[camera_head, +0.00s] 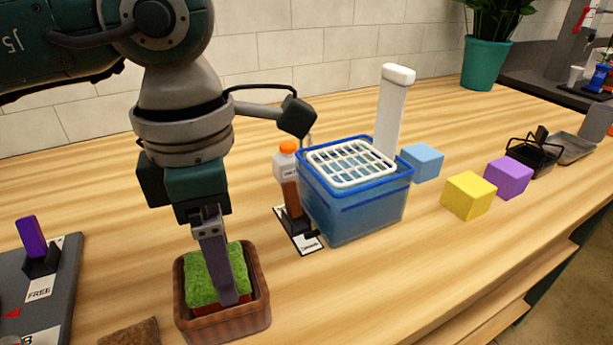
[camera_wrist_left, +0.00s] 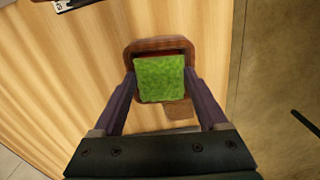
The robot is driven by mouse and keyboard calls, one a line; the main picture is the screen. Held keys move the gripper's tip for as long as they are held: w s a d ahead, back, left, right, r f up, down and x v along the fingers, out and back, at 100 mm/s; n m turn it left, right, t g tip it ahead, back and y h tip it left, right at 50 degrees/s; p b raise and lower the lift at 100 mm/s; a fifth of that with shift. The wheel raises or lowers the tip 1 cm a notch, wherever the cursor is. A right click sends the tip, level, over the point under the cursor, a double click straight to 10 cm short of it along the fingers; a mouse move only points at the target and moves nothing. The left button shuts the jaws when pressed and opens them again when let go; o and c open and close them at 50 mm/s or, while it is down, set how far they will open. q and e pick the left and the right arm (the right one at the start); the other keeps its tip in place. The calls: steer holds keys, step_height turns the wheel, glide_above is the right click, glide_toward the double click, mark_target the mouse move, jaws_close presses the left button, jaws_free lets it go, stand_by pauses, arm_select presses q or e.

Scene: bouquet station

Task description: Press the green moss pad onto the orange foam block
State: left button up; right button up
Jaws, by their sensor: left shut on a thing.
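My left gripper (camera_head: 226,290) points down into a brown ribbed square pot (camera_head: 254,310) and is shut on the green moss pad (camera_head: 203,276). In the left wrist view, the moss pad (camera_wrist_left: 160,79) lies between the two fingers, over the pot (camera_wrist_left: 190,45). A red-orange strip, likely the foam block (camera_head: 232,306), shows just under the pad inside the pot. It also shows as a thin edge (camera_wrist_left: 160,54) in the left wrist view. Most of the block is hidden, and I cannot tell whether pad and block touch. My right gripper is not in view.
Blue (camera_head: 423,161), yellow (camera_head: 468,195) and purple (camera_head: 508,177) cubes sit farther right. A brown piece (camera_head: 131,333) lies in front-left.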

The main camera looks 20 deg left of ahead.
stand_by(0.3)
arm_select(q)
steer(key=o, duration=1.2)
steer(key=shift+r, duration=0.15)
steer(key=shift+r+p, duration=2.2)
steer(key=shift+r, duration=0.7)
